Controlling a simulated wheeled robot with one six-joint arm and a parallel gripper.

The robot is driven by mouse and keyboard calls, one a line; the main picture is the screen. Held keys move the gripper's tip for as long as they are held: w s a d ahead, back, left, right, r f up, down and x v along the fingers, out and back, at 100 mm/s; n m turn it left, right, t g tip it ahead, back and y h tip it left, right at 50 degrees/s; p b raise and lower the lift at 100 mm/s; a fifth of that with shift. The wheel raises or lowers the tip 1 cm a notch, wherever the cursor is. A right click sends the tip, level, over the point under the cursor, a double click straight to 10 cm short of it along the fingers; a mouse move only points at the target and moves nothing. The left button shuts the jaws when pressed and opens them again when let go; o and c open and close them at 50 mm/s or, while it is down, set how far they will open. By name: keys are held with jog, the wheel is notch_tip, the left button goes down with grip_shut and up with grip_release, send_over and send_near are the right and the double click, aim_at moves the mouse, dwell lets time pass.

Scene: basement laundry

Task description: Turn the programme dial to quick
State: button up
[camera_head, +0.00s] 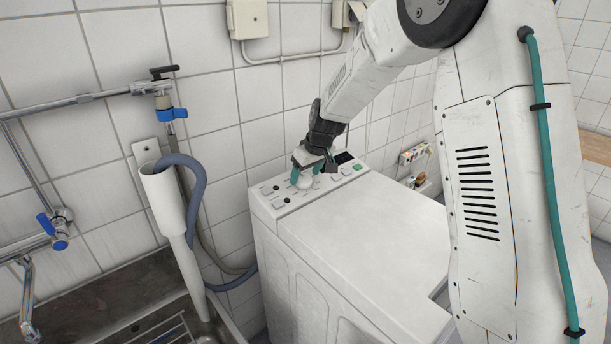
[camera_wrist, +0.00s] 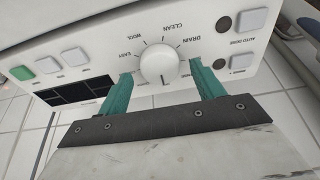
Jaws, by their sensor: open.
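The white round programme dial (camera_wrist: 160,64) sits on the washing machine's control panel (camera_wrist: 100,42). In the head view the dial (camera_head: 304,182) shows small below my gripper (camera_head: 312,172). In the wrist view my gripper (camera_wrist: 161,70) is open, with one teal finger on each side of the dial. I cannot tell whether the fingers touch it. A short dark mark on the dial points down in the wrist view, toward the palm. I can read WOOL, CLEAN and DRAIN around the dial; the word quick is not readable, and the lower labels are partly hidden.
The panel also bears a green button (camera_wrist: 22,73), a dark display (camera_wrist: 75,92) and several pale buttons. The white washing machine (camera_head: 365,245) stands by a tiled wall. A sink (camera_head: 110,310) and a grey hose (camera_head: 195,190) are at left. The machine's top is clear.

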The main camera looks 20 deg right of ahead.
jog(key=shift+w+a+f, duration=0.1)
jog(key=shift+w+f, duration=0.15)
jog(key=shift+f, duration=0.35)
jog(key=c, duration=1)
jog(key=shift+o, duration=0.2)
jog(key=m, duration=0.4)
jog(key=shift+h, duration=0.3)
jog(key=shift+m, duration=1.8)
